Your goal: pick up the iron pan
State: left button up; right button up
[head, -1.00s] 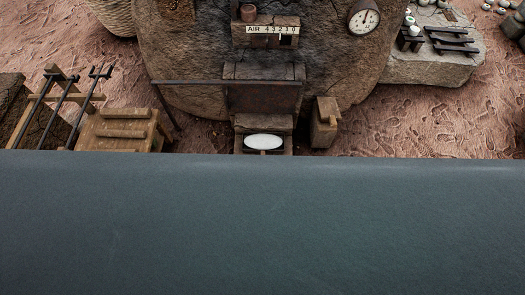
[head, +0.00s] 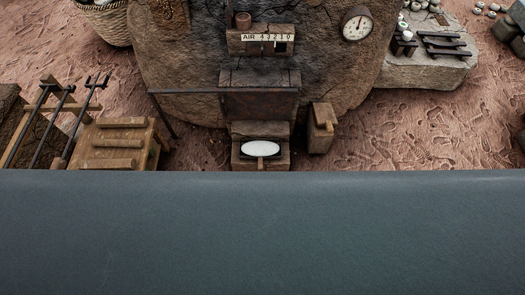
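What looks like the iron pan (head: 261,149) sits on a low block (head: 240,161) in front of the kiln. It has a dark rim, a white, flat-looking oval inside, and a short handle pointing toward me. I cannot tell what the white inside is. Neither of my grippers is in the head view. Nothing is seen touching the pan.
The kiln (head: 200,75) has a dark door with a long bar, an AIR scale (head: 266,38) and a round gauge (head: 357,23). A wooden box (head: 322,128) stands right of the pan, a tool rack (head: 115,145) left. Open ground lies right. A blue-grey surface fills the lower view.

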aim_at(260, 150)
jog(key=i+l, duration=0.25)
jog(key=i+l+u, duration=0.1)
jog(key=i+l, duration=0.15)
jog(key=l, duration=0.2)
jog(key=i+l, duration=0.1)
jog(key=l, duration=0.55)
jog(key=i+l, duration=0.15)
jog(key=l, duration=0.15)
jog(key=u, duration=0.05)
